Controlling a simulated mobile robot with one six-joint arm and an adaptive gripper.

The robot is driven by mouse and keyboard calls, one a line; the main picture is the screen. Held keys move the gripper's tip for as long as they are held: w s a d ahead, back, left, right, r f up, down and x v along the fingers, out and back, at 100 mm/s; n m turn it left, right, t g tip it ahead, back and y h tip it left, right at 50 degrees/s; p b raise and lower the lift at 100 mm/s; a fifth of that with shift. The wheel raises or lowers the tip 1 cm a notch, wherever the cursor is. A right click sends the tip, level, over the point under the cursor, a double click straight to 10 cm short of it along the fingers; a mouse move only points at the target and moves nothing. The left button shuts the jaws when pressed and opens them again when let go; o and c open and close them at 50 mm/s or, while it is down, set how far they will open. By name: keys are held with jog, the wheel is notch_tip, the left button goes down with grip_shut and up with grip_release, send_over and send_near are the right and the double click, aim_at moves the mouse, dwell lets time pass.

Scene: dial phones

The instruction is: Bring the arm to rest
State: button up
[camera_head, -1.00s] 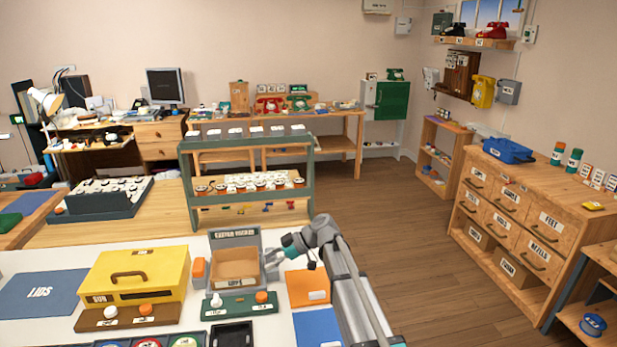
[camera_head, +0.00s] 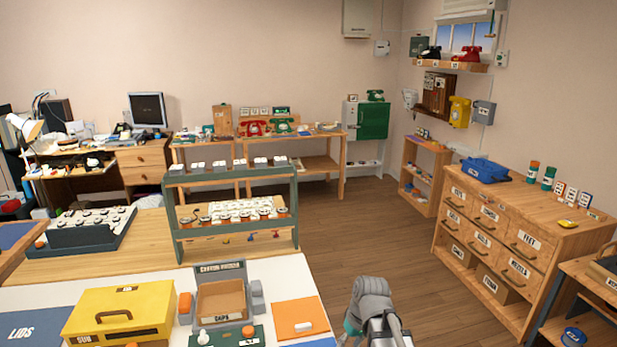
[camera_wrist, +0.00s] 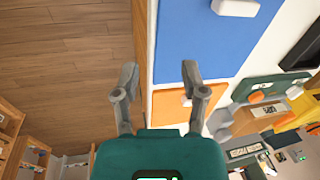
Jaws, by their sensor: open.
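My gripper (camera_wrist: 159,72) is open and empty in the wrist view, its two grey fingers spread wide apart. It points down above the white table's edge, with bare floor on one side and a blue mat (camera_wrist: 205,40) and an orange mat (camera_wrist: 172,106) on the other. In the head view my grey arm shows at the bottom, right of the table; the fingers cannot be made out there.
The white table (camera_head: 275,275) holds a yellow box (camera_head: 122,312), a grey bin with a cardboard tray (camera_head: 221,301) and an orange mat (camera_head: 299,318). A wooden drawer cabinet (camera_head: 510,240) stands at right. Wooden floor (camera_head: 375,225) between them is clear.

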jog(key=s+d+r+m+h, duration=0.1)
jog(key=s+d+m+h, duration=0.1)
jog(key=s+d+m, duration=0.2)
jog(key=shift+s+d+p, duration=0.35)
jog(key=shift+d+p, duration=0.1)
jog(key=shift+d, duration=0.8)
